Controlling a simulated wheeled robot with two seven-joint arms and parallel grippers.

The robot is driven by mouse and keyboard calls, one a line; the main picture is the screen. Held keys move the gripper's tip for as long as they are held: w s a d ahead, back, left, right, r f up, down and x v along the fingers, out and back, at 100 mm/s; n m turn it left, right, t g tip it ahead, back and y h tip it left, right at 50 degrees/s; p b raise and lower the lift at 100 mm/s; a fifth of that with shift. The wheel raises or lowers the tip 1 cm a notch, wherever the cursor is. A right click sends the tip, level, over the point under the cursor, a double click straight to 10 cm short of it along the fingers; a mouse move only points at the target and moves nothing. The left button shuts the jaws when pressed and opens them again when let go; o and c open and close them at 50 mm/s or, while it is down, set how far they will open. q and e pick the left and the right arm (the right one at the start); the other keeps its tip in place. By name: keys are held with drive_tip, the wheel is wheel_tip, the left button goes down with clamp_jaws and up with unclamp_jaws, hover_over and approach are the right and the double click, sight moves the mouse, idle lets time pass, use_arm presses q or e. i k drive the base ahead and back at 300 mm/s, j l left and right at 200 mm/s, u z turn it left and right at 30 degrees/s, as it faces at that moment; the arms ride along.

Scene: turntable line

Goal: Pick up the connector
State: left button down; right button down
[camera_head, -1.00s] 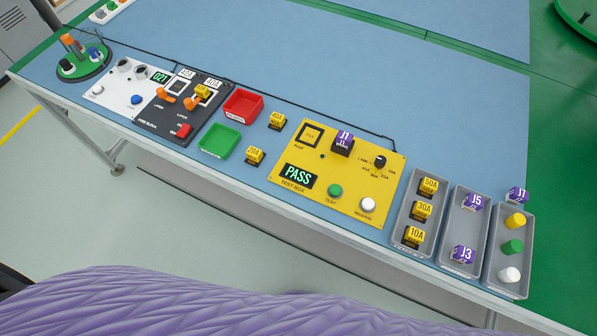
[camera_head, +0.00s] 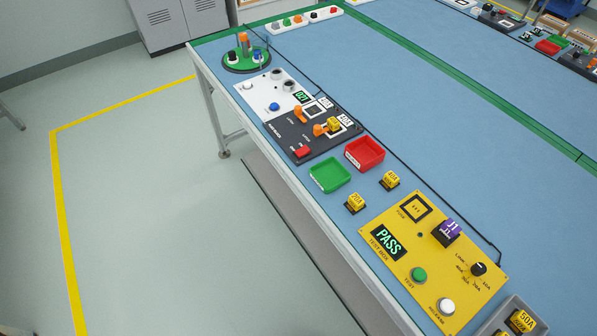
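One purple connector marked J1 (camera_head: 447,231) shows in the head view. It sits on the yellow test box (camera_head: 400,283), at its right side between the black knob and the square fuse outline. The test box display reads PASS. Neither of my grippers is in view, so nothing shows of what they hold.
A grey tray (camera_head: 488,328) with a yellow 50A fuse (camera_head: 522,321) is cut off at the lower right. Green (camera_head: 330,175) and red (camera_head: 365,154) bins and two loose yellow fuses lie left of the test box. A green turntable (camera_head: 246,62) stands at the far end.

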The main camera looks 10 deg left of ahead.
sight(449, 229)
drive_tip(key=l+z, duration=0.1)
drive_tip(key=z, duration=1)
drive_tip(key=k+l, duration=0.1)
